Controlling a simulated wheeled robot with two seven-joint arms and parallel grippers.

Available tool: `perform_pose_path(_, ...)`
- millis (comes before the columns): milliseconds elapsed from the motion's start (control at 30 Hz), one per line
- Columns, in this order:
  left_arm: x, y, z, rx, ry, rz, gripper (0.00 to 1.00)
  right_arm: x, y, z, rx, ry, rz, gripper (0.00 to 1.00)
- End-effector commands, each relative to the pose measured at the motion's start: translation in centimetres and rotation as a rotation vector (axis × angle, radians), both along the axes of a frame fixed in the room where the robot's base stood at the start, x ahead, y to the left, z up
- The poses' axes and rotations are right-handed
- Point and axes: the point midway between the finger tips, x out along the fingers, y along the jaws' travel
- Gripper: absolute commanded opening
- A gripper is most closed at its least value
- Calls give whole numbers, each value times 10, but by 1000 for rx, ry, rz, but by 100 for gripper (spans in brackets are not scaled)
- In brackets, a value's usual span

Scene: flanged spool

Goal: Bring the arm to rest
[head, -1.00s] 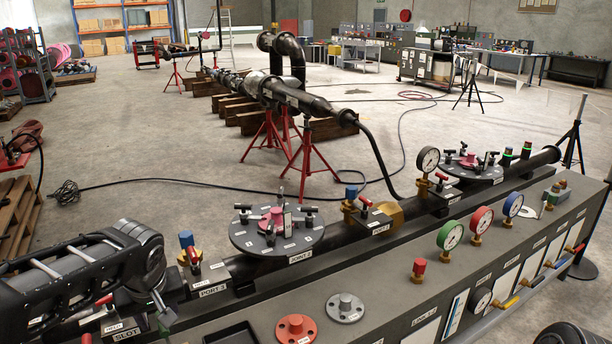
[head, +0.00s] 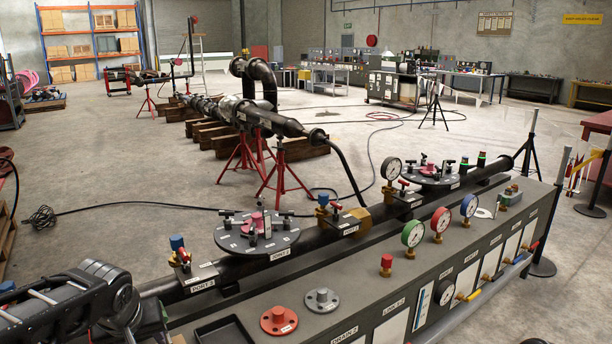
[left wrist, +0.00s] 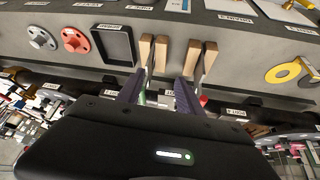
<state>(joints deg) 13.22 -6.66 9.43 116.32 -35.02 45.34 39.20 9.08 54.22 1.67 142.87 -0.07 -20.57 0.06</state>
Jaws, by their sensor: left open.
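My left arm (head: 75,305) comes in at the lower left of the head view, beside the near end of the black pipe (head: 225,268). Its gripper is outside that view. In the left wrist view, my left gripper (left wrist: 178,60) is open, with its tan-tipped fingers apart and nothing between them. My right gripper shows in neither view.
The round Joint 2 plate (head: 283,241) sits on the pipe. A red flange (head: 279,321) and a grey flange (head: 322,300) lie on the bench top. Gauges (head: 413,234) and a red-capped valve (head: 386,265) stand up from it. A yellow ring (left wrist: 283,72) shows in the wrist view.

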Motion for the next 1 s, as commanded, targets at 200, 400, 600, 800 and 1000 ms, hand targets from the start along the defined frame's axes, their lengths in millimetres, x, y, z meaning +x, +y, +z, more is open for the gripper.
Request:
perform_pose_path(200,26,-36,-23,-57,-91,-158,43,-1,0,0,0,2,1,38)
perform_pose_path(400,42,-90,-84,-149,-136,-306,43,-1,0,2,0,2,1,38)
perform_pose_path(600,17,-162,-196,-271,-112,-401,43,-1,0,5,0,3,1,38)
perform_pose_path(800,-79,-218,-314,-350,47,-402,43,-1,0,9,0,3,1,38)
perform_pose_path(1000,-179,-247,-371,-409,264,-391,43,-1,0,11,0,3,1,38)
